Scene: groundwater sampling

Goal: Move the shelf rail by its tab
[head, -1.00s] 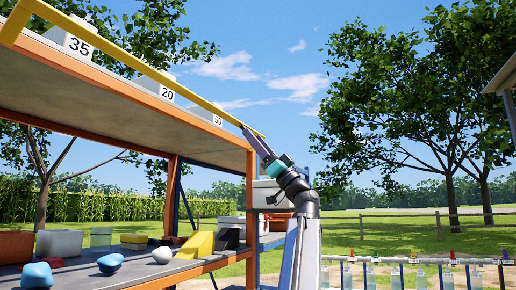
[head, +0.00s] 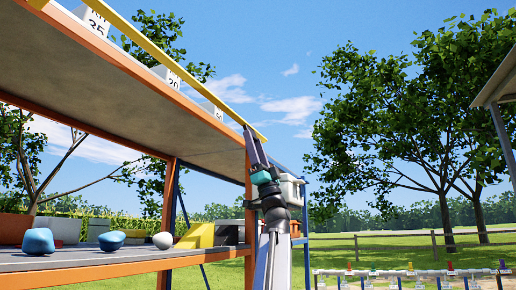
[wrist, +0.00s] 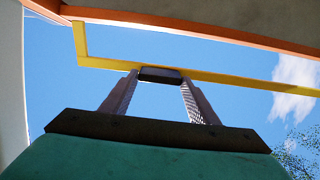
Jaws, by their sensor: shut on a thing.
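The yellow shelf rail (head: 170,60) slants along the front edge of the orange-framed upper shelf (head: 140,82) in the head view. In the wrist view the rail (wrist: 225,78) crosses above my gripper, with a bent end at the left. A dark tab (wrist: 160,74) sits on the rail's underside. My gripper (head: 252,132) reaches up to the rail near its right end. In the wrist view the fingers of my gripper (wrist: 160,82) stand on both sides of the tab, shut on it. The tab cannot be made out in the head view.
Labelled white boxes (head: 92,20) stand on the upper shelf behind the rail. Blue stones (head: 38,241), a pale stone (head: 162,240) and a yellow wedge (head: 196,235) sit on the lower shelf. Open sky surrounds the rail's right end.

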